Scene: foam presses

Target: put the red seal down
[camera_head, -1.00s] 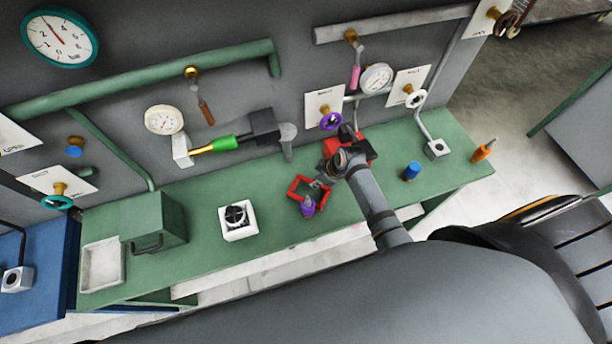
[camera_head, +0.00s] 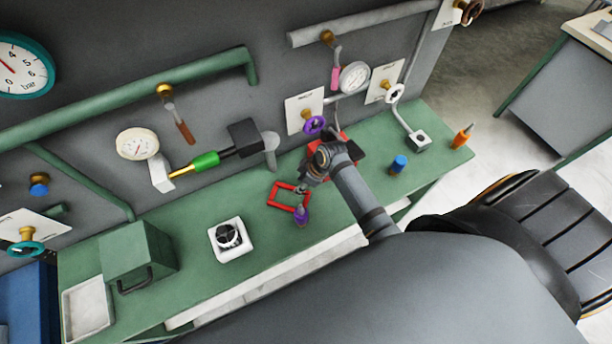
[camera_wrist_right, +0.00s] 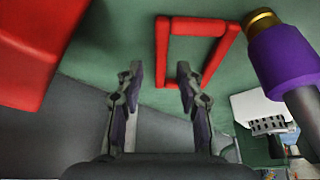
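The red seal (camera_head: 289,197), a square red frame, appears to lie flat on the green bench (camera_head: 200,207). It also shows in the right wrist view (camera_wrist_right: 200,27), just ahead of the fingers. My right gripper (camera_head: 301,189) is beside the seal's right end in the head view. In the right wrist view the right gripper (camera_wrist_right: 158,72) has its two fingers apart, with one bar of the seal in line with the gap and nothing gripped. My left gripper is in neither view.
A purple-bodied object (camera_head: 302,215) stands close to the seal. A red block (camera_head: 348,148) is behind my right wrist. A white holder (camera_head: 231,240) and a green box (camera_head: 138,255) are to the left; blue (camera_head: 399,165) and orange (camera_head: 462,136) objects are to the right.

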